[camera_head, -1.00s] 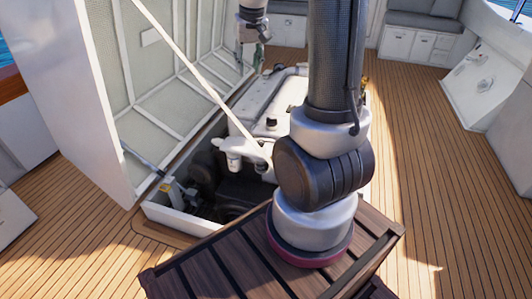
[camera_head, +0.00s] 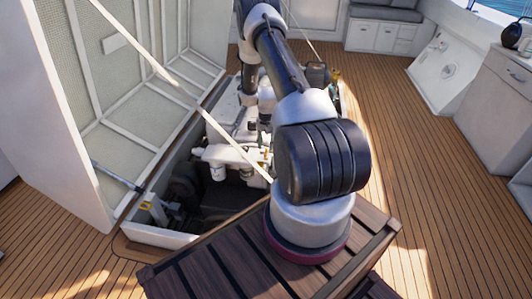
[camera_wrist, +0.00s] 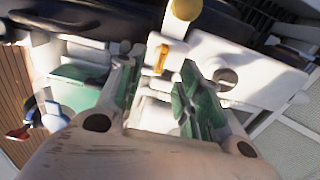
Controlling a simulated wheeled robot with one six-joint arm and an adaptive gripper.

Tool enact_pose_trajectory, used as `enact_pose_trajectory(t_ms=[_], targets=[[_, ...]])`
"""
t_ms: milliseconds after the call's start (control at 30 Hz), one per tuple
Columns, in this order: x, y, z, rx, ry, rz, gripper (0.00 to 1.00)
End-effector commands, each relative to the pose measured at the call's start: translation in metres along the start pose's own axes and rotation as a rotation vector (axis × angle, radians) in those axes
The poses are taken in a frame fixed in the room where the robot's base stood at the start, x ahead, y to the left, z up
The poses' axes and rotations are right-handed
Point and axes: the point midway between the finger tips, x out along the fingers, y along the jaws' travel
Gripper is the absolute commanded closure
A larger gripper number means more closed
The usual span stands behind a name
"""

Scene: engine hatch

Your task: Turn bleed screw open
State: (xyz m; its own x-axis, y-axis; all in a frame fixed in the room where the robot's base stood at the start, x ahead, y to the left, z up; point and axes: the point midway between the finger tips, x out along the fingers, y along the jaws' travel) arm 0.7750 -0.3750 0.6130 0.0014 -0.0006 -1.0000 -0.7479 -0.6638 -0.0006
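The white engine (camera_head: 228,155) sits in the open hatch; my arm covers much of it. In the wrist view my gripper (camera_wrist: 158,75) has its two green-padded fingers apart, with a gap between them. A small orange-yellow fitting (camera_wrist: 161,58) shows at the fingertips, in front of a white engine part (camera_wrist: 235,72) with a round hole. I cannot tell for sure that this fitting is the bleed screw. A yellow round knob (camera_wrist: 186,9) lies just beyond it. In the head view the fingers are small and partly hidden low over the engine.
The hatch lid (camera_head: 103,120) stands raised at the left, with a pale strut (camera_head: 165,75) slanting down across the opening. The hatch frame (camera_head: 160,238) surrounds the engine. A slatted wooden box (camera_head: 225,275) is under my arm's base. Wooden deck (camera_head: 400,160) lies clear at the right.

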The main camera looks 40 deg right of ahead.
Motion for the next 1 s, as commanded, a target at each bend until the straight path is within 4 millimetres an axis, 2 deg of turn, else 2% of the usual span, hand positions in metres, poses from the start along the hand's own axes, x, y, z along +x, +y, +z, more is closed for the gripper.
enact_pose_trajectory(t_ms=[100, 300, 433, 667, 700, 900, 1000], targets=[[0.022, 0.001, 0.002, -0.001, -0.004, 0.002, 0.64], [0.05, 0.0, 0.001, -0.002, -0.002, 0.001, 0.64], [0.058, 0.0, 0.001, -0.002, -0.002, 0.001, 0.64], [0.059, 0.0, 0.001, -0.002, -0.001, 0.001, 0.64], [0.059, 0.0, 0.001, -0.002, -0.001, 0.001, 0.66], [0.059, 0.0, 0.001, -0.002, -0.001, 0.001, 1.0], [0.059, 0.0, 0.001, -0.002, -0.001, 0.001, 1.0]])
